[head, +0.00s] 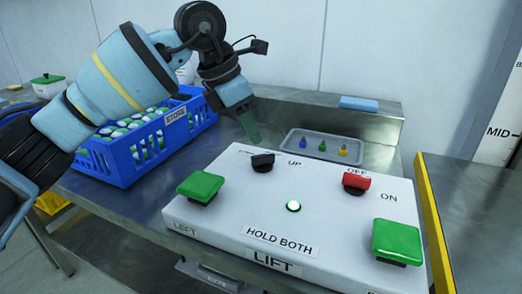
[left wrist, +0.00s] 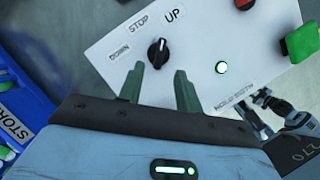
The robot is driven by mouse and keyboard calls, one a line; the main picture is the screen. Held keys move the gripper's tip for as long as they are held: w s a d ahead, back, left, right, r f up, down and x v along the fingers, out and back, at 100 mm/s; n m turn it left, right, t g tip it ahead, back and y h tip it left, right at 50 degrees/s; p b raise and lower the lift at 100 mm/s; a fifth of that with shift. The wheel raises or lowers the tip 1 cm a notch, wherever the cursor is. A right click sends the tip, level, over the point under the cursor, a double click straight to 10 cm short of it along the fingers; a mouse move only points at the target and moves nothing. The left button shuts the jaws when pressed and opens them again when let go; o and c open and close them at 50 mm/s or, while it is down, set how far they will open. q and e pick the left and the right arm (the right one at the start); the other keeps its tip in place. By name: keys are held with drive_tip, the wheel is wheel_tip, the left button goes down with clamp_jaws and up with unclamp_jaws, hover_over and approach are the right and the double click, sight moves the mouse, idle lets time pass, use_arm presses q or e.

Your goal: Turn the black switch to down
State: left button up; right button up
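The black switch (head: 263,161) is a rotary knob on the white control box (head: 240,226), left of the UP label. In the left wrist view the switch (left wrist: 158,53) has a white pointer mark aimed towards UP, with STOP and DOWN further left. My left gripper (head: 249,127) is above and behind the switch in the head view. In the left wrist view its two green fingers (left wrist: 157,70) are apart with nothing between them, and the switch lies just beyond their tips. No contact shows.
The box also bears green buttons (head: 200,187) (head: 397,241), a red switch (head: 356,183) and a lit green lamp (head: 293,206). A blue STORE crate (head: 122,170) stands left. A grey tray (head: 300,153) with small coloured pieces lies behind.

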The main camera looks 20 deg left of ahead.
sight(263, 155)
use_arm(q)
drive_tip(key=x, duration=0.6)
drive_tip(key=shift+w+f+b, duration=0.15)
drive_tip(key=shift+f+b, duration=0.15)
drive_tip(key=shift+b, duration=0.1)
drive_tip(key=shift+c, duration=0.4)
clamp_jaws()
